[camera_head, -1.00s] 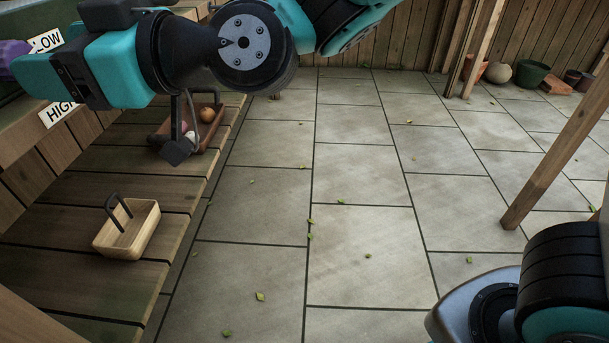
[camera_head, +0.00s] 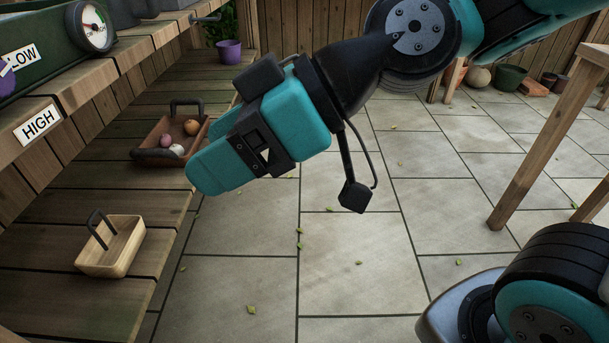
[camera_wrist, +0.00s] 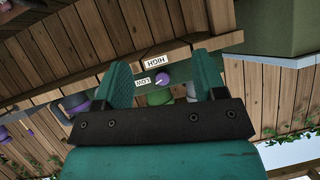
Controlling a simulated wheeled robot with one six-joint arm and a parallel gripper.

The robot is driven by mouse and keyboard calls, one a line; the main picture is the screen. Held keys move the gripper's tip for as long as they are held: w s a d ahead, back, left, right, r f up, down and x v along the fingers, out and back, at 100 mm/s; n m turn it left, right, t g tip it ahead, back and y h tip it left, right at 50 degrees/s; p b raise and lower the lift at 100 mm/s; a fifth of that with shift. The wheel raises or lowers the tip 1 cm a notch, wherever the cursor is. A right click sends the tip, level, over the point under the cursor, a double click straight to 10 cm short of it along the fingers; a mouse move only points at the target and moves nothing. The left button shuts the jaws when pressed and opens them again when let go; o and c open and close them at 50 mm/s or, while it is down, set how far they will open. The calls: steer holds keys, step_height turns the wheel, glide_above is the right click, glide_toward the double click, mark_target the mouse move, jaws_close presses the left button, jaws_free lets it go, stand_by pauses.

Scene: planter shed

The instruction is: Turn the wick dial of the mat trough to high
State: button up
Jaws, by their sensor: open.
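The mat trough (camera_head: 45,35) is a dark green body on the upper shelf at the left. Its purple wick dial (camera_head: 5,82) is cut by the left edge of the head view. The LOW label (camera_head: 20,56) is beside the dial, and the HIGH label (camera_head: 38,124) is below on the wooden edge. The dial also shows in the wrist view (camera_wrist: 163,78), with a pale mark that seems to point towards LOW. My gripper (camera_head: 205,165) is open and empty, out to the right of the dial and apart from it. In the wrist view the dial appears between the fingers (camera_wrist: 163,68).
A round gauge (camera_head: 92,27) is on the trough's end. A wooden post (camera_head: 540,150) stands right. The paved floor between is open.

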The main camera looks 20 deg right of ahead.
steer(key=s+d+f+m+g+h, duration=0.2)
steer(key=s+d+f+m+h, duration=0.1)
steer(key=d+f+h, duration=0.1)
steer(key=shift+d+f+m+h+p, duration=0.15)
steer(key=shift+d+m+h+p, duration=0.4)
steer(key=shift+d, duration=0.8)
steer(key=w+a+r+n+t+y+p, duration=0.1)
steer(key=w+a+r+n+t+y, duration=0.25)
steer(key=a+r+y, duration=0.2)
steer(key=w+a+r+n+t+y+p, duration=0.2)
steer(key=w+a+r+y, duration=0.2)
steer(key=a+r, duration=0.25)
steer(key=p+x, duration=0.5)
steer(key=x, duration=0.9)
steer(key=shift+w+a, duration=0.25)
steer(key=shift+a, duration=0.05)
